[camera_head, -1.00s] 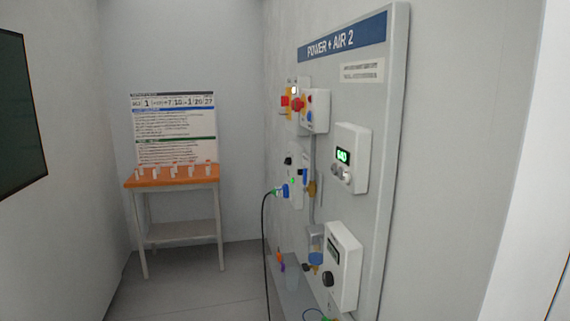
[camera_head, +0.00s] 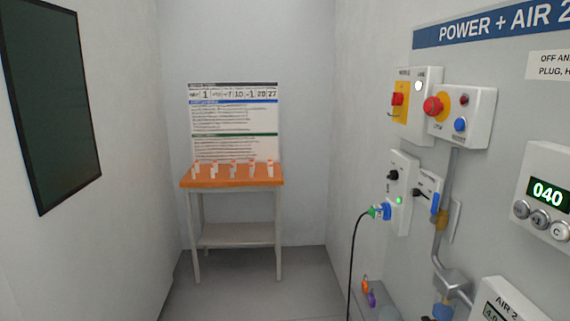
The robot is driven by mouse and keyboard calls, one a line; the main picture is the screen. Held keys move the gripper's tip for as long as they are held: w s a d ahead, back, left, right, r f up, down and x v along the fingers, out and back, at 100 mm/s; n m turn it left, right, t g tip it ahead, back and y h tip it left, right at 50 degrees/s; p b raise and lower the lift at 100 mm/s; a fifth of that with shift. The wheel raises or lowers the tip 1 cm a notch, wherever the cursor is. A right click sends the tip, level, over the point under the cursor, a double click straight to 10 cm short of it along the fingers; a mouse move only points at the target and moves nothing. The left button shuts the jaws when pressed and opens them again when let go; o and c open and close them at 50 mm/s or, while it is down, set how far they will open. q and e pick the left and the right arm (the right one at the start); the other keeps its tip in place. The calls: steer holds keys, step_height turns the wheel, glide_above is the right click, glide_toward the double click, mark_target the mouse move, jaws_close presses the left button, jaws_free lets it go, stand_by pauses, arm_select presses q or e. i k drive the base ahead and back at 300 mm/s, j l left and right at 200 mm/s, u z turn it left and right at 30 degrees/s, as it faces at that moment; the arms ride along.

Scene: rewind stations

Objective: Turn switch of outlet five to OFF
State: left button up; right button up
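A white outlet box (camera_head: 402,180) hangs on the right wall panel. It carries a black rotary switch (camera_head: 393,174) and a lit green lamp (camera_head: 399,200). A blue plug (camera_head: 383,211) sits in its lower socket, with a black cable (camera_head: 353,245) hanging down from it. I cannot read an outlet number on the box or which way the switch points. Neither of my grippers is in view.
The panel also carries a yellow-and-white isolator with a red handle (camera_head: 398,99), a box with a red stop button (camera_head: 433,106), and a display reading 040 (camera_head: 546,192). An orange-topped table (camera_head: 220,181) stands at the back. The middle floor (camera_head: 235,290) is clear.

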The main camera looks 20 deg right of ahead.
mark_target(393, 175)
steer(key=i+j, duration=0.15)
steer(key=i, duration=0.6)
steer(key=i+j+u, duration=0.1)
steer(key=i, duration=0.6)
steer(key=j, duration=0.1)
